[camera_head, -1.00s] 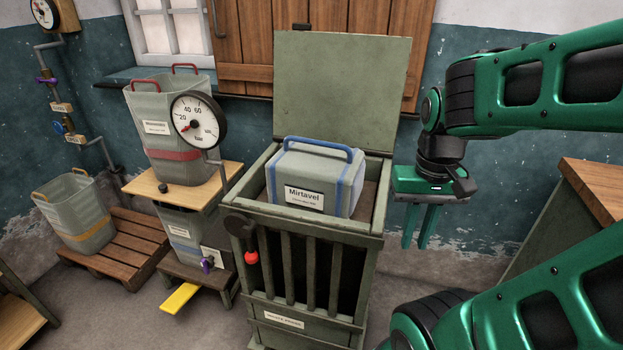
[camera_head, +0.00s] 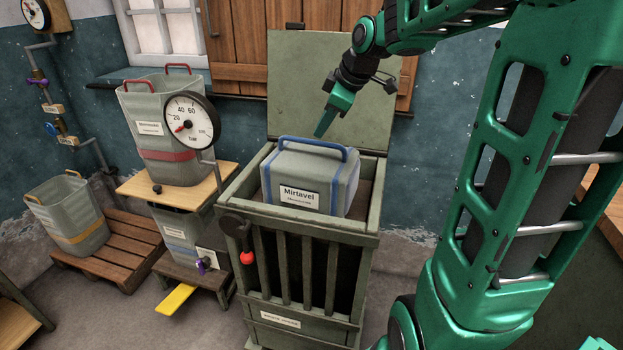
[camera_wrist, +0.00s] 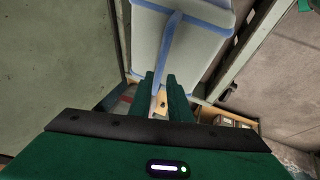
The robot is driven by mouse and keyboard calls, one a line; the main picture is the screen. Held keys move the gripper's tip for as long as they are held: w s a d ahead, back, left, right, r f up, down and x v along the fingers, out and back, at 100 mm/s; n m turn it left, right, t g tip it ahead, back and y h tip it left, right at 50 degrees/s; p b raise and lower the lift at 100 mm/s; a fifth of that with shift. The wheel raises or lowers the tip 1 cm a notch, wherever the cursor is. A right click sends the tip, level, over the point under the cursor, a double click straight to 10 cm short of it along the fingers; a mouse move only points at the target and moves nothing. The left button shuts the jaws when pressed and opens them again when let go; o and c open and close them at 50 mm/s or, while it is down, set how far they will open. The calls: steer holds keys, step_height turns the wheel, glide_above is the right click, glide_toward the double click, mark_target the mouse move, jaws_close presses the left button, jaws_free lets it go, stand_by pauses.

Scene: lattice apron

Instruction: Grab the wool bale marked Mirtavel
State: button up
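The wool bale labelled Mirtavel (camera_head: 310,182) is a grey block with blue edge bands and a blue handle (camera_head: 300,140) on top. It sits upright in the top of a green slatted crate (camera_head: 232,207) with its lid (camera_head: 315,80) raised.
A round gauge (camera_head: 190,122) on a post stands left of the crate. A black lever with a red knob (camera_head: 247,258) is on its front left. Bins (camera_head: 165,135) stand on a table and a pallet (camera_head: 120,250) at left. The raised lid is close behind my gripper.

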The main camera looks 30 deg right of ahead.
mark_target(311, 142)
steer(key=shift+x, duration=4.15)
steer(key=shift+w+a, duration=0.15)
steer(key=shift+c, duration=0.4)
jaws_close()
steer(key=shift+r, duration=0.1)
